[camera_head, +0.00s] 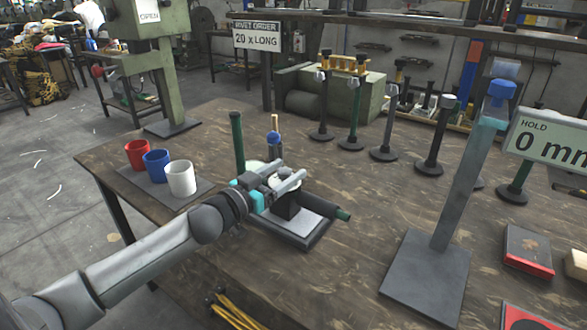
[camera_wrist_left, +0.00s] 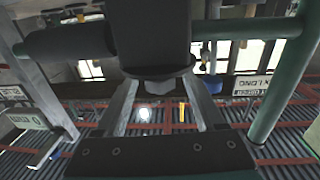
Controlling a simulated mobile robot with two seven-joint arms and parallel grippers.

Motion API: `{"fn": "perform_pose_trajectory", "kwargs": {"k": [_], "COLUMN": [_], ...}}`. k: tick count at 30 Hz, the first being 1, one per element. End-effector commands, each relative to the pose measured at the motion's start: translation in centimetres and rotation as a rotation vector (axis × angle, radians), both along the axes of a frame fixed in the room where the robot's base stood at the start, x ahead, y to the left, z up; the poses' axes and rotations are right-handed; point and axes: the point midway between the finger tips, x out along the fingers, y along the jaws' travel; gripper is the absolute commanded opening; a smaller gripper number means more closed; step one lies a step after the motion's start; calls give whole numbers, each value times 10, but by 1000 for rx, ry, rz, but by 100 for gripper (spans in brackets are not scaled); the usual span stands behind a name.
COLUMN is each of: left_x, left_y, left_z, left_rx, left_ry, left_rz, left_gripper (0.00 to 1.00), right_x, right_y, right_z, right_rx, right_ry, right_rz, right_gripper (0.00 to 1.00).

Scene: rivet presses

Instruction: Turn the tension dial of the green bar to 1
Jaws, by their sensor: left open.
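A small press stands on a grey plate (camera_head: 290,232) in the middle of the table. It has an upright dark green bar (camera_head: 237,140) and a dark cylinder ending in a green tip (camera_head: 343,214). My left gripper (camera_head: 290,182) is open at the press, its fingers over a dark central block (camera_head: 287,206). In the left wrist view, a green bar (camera_wrist_left: 285,85) runs along the right and a dark block (camera_wrist_left: 150,35) fills the top middle. The fingers (camera_wrist_left: 165,110) stand apart below it; contact is unclear. I cannot read a dial or its number.
Red (camera_head: 138,154), blue (camera_head: 156,165) and white (camera_head: 181,178) cups stand on a mat at the left. Several posts on round bases line the back. A tall grey stand (camera_head: 462,175) and a "0 mm" display (camera_head: 549,145) are at the right. Yellow sticks (camera_head: 238,314) lie at the front.

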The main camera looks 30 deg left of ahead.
Motion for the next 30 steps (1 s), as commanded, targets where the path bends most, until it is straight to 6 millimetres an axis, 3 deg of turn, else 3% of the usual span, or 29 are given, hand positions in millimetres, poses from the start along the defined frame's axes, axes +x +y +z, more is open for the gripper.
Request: {"fn": "perform_pose_trajectory", "kwargs": {"k": [9, 23, 30], "left_x": [26, 32, 32], "left_y": [-4, -5, -5], "left_z": [0, 0, 0], "left_rx": [0, 1, 1], "left_ry": [-2, 1, 0], "left_rz": [0, 0, 0], "left_gripper": [71, 71, 46], "right_x": [13, 16, 16], "right_y": [9, 11, 11], "right_z": [2, 3, 3], "right_rx": [8, 10, 10], "right_ry": [-4, -5, -5], "right_rz": [2, 2, 2], "right_gripper": [50, 50, 50]}}
